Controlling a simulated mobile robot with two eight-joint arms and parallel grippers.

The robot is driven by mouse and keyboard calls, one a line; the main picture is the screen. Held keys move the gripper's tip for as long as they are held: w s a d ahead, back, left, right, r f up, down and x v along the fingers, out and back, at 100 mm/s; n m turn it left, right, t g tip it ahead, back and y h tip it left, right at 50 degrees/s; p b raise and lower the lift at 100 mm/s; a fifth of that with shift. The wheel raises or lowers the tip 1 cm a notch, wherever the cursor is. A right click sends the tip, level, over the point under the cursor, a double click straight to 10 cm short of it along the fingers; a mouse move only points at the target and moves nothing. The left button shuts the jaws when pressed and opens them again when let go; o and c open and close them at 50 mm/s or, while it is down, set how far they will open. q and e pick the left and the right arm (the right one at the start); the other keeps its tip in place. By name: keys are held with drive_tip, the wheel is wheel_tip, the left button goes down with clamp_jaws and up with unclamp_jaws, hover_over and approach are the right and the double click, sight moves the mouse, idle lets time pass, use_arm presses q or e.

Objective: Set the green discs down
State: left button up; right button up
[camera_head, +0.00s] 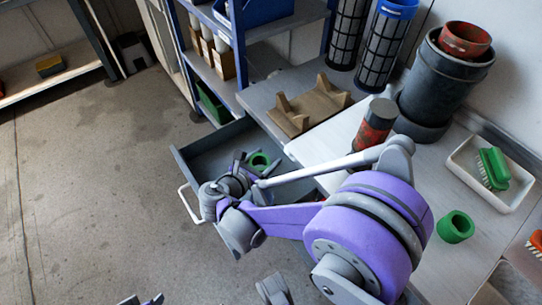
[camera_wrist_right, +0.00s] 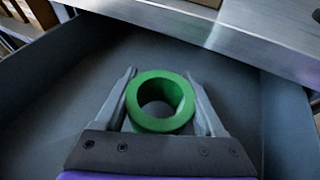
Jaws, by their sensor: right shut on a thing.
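My right gripper (camera_head: 246,163) is shut on a green disc (camera_head: 259,158), a thick ring with a wide hole. In the right wrist view the same green disc (camera_wrist_right: 160,124) sits between the two fingers of the right gripper (camera_wrist_right: 160,90). It is over or inside the open grey drawer (camera_head: 200,153); whether it touches the drawer floor I cannot tell. A second green disc (camera_head: 455,227) stands on the workbench at the right. A small part of what may be my left gripper (camera_head: 142,300) shows at the bottom edge, its jaws unclear.
The drawer (camera_wrist_right: 60,70) looks otherwise bare around the disc. The workbench (camera_head: 440,275) holds a brown cradle (camera_head: 305,105), a red-and-black cylinder (camera_head: 374,128), a dark bucket (camera_head: 440,90) and a white tray (camera_head: 475,182) with a green brush (camera_head: 493,168). The floor at left is clear.

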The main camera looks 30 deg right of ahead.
sight(271, 157)
drive_tip(key=d+f, duration=0.1)
drive_tip(key=w+d, duration=0.1)
drive_tip(key=d+f+b, duration=0.1)
drive_tip(key=shift+w+d+f, duration=0.1)
drive_tip(key=shift+w+f, duration=0.2)
drive_tip(key=shift+f, duration=0.05)
drive_tip(key=shift+r, duration=0.1)
drive_tip(key=o, duration=0.9)
drive_tip(key=shift+f, duration=0.2)
drive_tip(key=o, duration=0.4)
drive_tip(key=shift+o, duration=0.2)
drive_tip(key=shift+r, duration=0.1)
drive_tip(key=shift+s+a+r, duration=0.1)
drive_tip(key=shift+a+r, duration=0.1)
drive_tip(key=shift+a, duration=0.05)
drive_tip(key=p+v, duration=0.2)
drive_tip(key=v, duration=0.9)
drive_tip(key=shift+s+a+r, duration=0.15)
drive_tip(key=shift+a+r, duration=0.05)
drive_tip(key=shift+a, duration=0.05)
